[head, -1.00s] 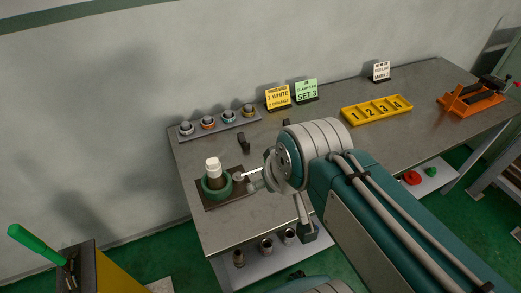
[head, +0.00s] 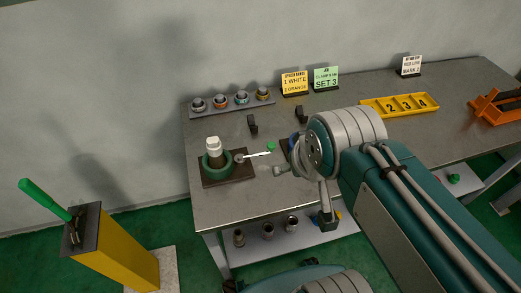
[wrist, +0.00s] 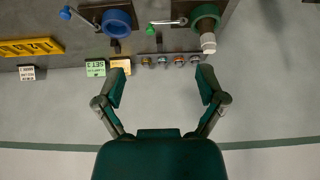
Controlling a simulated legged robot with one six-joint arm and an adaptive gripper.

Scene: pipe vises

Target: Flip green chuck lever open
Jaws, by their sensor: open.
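The green chuck (head: 217,168) is a green ring on a dark plate at the table's near left corner, with a white-topped pipe upright in it. Its silver lever (head: 257,154) extends right to a green knob (head: 271,146). In the wrist view, the green chuck (wrist: 206,14) and its lever (wrist: 168,22) are at the top, the knob (wrist: 150,30) at the lever's left end. My gripper (wrist: 161,86) is open and empty, its fingers spread apart below the chuck in that view. The knob appears above the gap between them, apart from both. My arm hides part of the table in the head view.
A blue chuck (wrist: 117,22) with a blue-knobbed lever stands beside the green one. A rack of several ringed fittings (head: 232,101), label signs (head: 326,78) and a yellow numbered tray (head: 400,105) line the back. A yellow pedestal (head: 127,255) with a green-handled lever stands at left.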

